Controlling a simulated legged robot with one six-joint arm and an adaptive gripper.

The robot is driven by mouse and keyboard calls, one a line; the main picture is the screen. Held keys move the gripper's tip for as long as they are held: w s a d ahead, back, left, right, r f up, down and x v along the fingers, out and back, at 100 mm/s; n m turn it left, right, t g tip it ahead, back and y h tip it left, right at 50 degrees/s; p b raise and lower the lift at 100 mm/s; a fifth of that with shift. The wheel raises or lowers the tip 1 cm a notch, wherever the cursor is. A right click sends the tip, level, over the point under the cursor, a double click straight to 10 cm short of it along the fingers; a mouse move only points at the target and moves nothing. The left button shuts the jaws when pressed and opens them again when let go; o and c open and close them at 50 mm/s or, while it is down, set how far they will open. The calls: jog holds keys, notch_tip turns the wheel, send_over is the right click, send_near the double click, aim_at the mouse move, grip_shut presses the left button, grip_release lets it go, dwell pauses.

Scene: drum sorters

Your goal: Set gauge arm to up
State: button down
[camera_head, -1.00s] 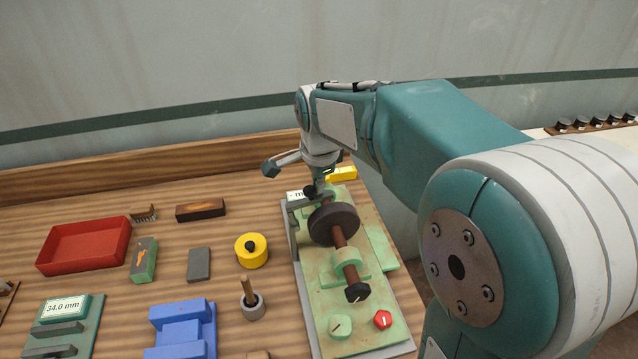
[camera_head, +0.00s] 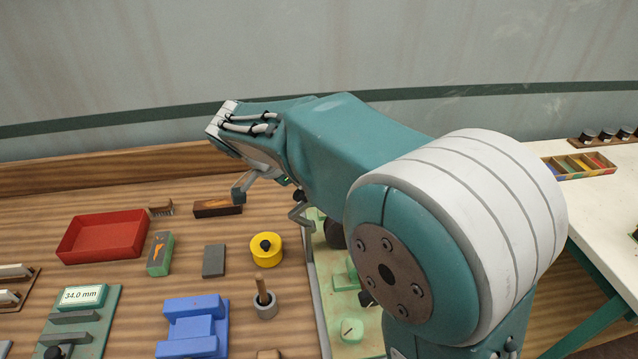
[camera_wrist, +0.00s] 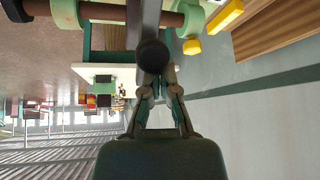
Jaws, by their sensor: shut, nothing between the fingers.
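The green drum machine (camera_head: 345,300) stands on the bench, partly behind my arm. A grey bent bar (camera_head: 300,218), which looks like the gauge arm, rises at its far left end. In the wrist view a grey bar with a dark round end (camera_wrist: 153,55) points toward the camera, over the fingertips. My gripper (camera_wrist: 157,88) is shut with nothing held, close to that bar; I cannot tell whether they touch. In the head view my arm hides most of the gripper. The brown drum (camera_head: 336,235) is mostly hidden.
Left of the machine are a yellow cylinder (camera_head: 266,251), a grey block (camera_head: 214,261), a peg in a cup (camera_head: 264,302), a blue block (camera_head: 191,328) and a red tray (camera_head: 103,238). A white table (camera_head: 590,200) stands to the right. The wall is behind.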

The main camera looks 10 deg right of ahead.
jog(key=shift+a+f+h, duration=0.25)
jog(key=shift+a+h, duration=0.35)
jog(key=shift+a, duration=0.2)
jog(key=shift+a+f+h, duration=0.3)
jog(key=shift+a+h, duration=0.3)
jog(key=shift+a, duration=0.25)
jog(key=shift+a+f+h, duration=0.25)
jog(key=shift+a+h, duration=0.35)
jog(key=shift+a, duration=0.2)
